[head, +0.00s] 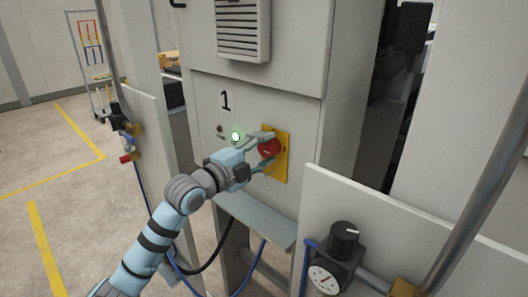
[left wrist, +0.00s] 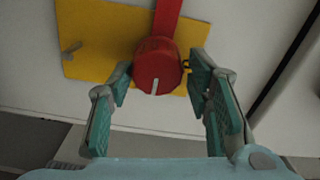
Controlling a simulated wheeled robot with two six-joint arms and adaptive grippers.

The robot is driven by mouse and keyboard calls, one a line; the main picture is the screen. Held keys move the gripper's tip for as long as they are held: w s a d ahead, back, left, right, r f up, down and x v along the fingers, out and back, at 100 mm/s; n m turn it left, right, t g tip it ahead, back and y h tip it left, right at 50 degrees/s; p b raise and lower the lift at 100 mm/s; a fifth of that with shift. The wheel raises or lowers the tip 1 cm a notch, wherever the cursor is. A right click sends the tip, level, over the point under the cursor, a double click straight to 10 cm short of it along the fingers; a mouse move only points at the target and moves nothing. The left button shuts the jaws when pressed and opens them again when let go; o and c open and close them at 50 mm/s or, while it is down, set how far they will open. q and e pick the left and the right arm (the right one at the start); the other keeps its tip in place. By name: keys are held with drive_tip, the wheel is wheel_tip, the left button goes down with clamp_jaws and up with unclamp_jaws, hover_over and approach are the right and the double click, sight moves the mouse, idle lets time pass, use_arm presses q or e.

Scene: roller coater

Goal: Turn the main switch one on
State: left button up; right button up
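The main switch (head: 268,147) is a red rotary knob on a yellow plate (head: 281,168), on the front of a grey cabinet marked 1. In the left wrist view the red knob (left wrist: 158,66) has a white mark on its face, and a red bar runs from it to the top edge. My left gripper (head: 264,151) is at the switch, with one finger above the knob and one below. In the left wrist view my left gripper (left wrist: 160,78) is open, its fingertips on either side of the knob. I cannot tell whether they touch it. My right gripper is not in view.
A green lamp (head: 236,136) glows left of the switch. A grey ledge (head: 254,219) juts out below. A pale panel with a gauge (head: 324,280) and black knob (head: 344,239) stands at the right front. Open floor with yellow lines (head: 50,255) lies left.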

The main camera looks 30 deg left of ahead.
use_arm(q)
drive_tip(key=shift+o, duration=0.4)
drive_tip(key=shift+w+f, duration=0.1)
drive_tip(key=v, duration=0.7)
drive_tip(key=shift+s, duration=0.25)
